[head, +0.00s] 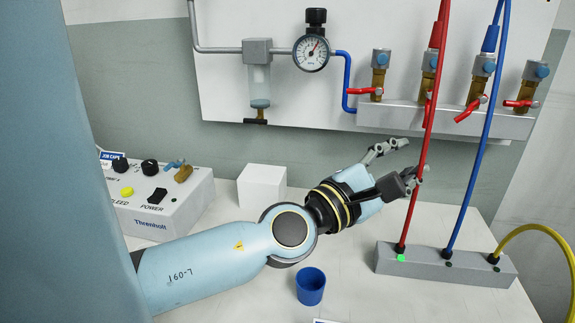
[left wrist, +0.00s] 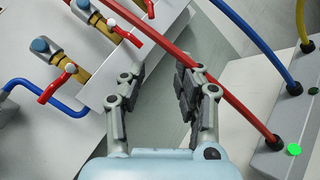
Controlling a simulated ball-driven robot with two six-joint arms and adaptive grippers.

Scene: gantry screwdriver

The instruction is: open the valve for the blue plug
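The blue plug (head: 490,39) sits at the top of the blue hose, on the third valve (head: 483,68) from the left of the wall manifold. That valve's red handle (head: 470,108) slants down to the left. My left gripper (head: 402,160) is below the manifold, left of that handle and apart from it. In the left wrist view my left gripper (left wrist: 160,98) has its fingers spread, with nothing between them. The red hose passes close by its right finger; I cannot tell if they touch. My right gripper is in neither view.
The red hose (head: 424,125) and blue hose (head: 474,175) run down to a grey socket block (head: 445,262), where a green light shows at the red hose. A blue cup (head: 310,287), white cube (head: 262,186) and control box (head: 160,205) stand on the table.

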